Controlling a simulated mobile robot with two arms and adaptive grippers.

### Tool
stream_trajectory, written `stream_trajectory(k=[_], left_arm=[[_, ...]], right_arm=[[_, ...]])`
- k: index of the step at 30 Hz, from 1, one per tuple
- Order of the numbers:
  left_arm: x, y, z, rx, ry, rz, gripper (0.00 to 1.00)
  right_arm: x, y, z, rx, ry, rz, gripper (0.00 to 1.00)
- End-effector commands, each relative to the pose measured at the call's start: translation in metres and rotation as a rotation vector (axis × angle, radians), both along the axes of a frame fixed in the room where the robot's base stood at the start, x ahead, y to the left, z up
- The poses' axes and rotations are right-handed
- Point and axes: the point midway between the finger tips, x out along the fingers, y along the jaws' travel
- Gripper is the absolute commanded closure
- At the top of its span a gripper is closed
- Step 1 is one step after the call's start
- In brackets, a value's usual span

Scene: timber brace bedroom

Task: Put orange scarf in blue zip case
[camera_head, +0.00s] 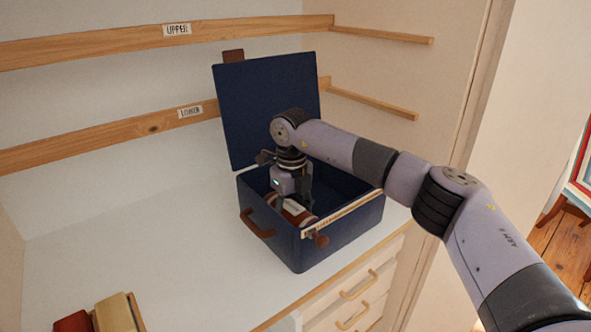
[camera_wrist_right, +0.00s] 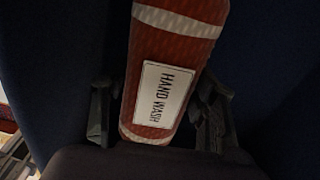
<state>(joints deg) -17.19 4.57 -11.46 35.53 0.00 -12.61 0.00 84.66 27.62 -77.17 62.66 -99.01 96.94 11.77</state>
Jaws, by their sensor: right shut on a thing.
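The blue zip case (camera_head: 300,250) stands on the white shelf top with its lid (camera_head: 265,105) raised. My right gripper (camera_head: 294,201) reaches down into the open case from above. It is shut on a rolled, rust-orange scarf (camera_head: 293,211) with pale stripes. In the right wrist view the scarf (camera_wrist_right: 175,45) lies between the two fingers (camera_wrist_right: 160,118) and bears a white "HAND WASH" label. Dark blue fills the background there. Whether the scarf touches the case floor cannot be told. My left gripper is not in view.
Wooden rails labelled "UPPER" (camera_head: 100,41) and "LOWER" (camera_head: 110,139) run along the back wall. A red thing (camera_head: 73,322) and a tan thing (camera_head: 115,313) sit at the lower left. Drawers (camera_head: 350,300) are below the case.

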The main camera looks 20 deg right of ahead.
Motion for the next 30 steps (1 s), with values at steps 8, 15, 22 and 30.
stream_trajectory(k=[8,15,22,30], left_arm=[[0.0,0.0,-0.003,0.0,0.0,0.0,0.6],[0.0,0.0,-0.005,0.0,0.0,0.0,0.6],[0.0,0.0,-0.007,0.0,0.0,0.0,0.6],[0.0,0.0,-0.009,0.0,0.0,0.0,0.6]], right_arm=[[0.0,0.0,-0.005,0.0,0.0,0.0,0.78],[0.0,0.0,-0.008,0.0,0.0,0.0,0.78],[0.0,0.0,-0.012,0.0,0.0,0.0,0.78],[0.0,0.0,-0.016,0.0,0.0,0.0,0.78]])
